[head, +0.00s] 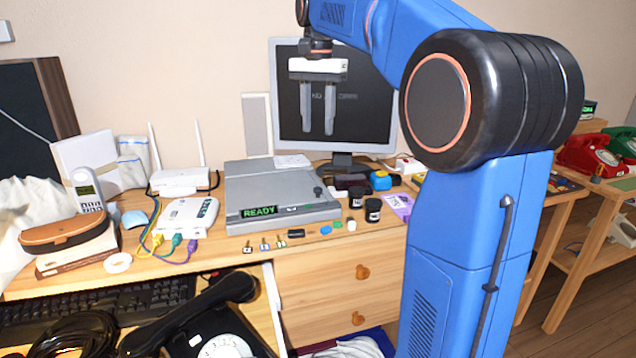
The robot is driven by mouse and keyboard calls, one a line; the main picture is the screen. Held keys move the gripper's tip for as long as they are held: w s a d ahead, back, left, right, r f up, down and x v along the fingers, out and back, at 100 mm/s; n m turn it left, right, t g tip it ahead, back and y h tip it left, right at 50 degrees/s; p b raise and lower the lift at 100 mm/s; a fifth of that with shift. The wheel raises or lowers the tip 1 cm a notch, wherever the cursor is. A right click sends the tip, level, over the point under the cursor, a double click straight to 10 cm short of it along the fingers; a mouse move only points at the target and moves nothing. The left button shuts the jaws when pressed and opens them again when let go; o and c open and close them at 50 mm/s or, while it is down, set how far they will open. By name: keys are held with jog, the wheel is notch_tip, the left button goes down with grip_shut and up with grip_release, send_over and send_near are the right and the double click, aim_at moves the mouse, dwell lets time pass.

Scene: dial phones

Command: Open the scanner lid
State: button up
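The scanner (285,213) is a flat grey box on the desk, left of the middle of the head view. Its lid (268,183) lies shut on top, and a green display (259,211) on its front reads "READY". A dark round knob or button sits near the lid's right front corner. My gripper (318,132) hangs fingers down in front of the monitor, above and a little right of the scanner. Its two fingers are apart with nothing between them, and it touches nothing.
A monitor (372,110) stands behind my gripper. A white router (180,181) and a white box with coloured cables (187,216) are left of the scanner. Dark jars (372,210) and small items lie to its right and front. A black telephone (215,335) is in the foreground.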

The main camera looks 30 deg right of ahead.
aim_at(318, 188)
jog(key=f, duration=1.7)
jog(key=shift+w+d, duration=0.15)
jog(key=shift+w, duration=0.15)
grip_shut()
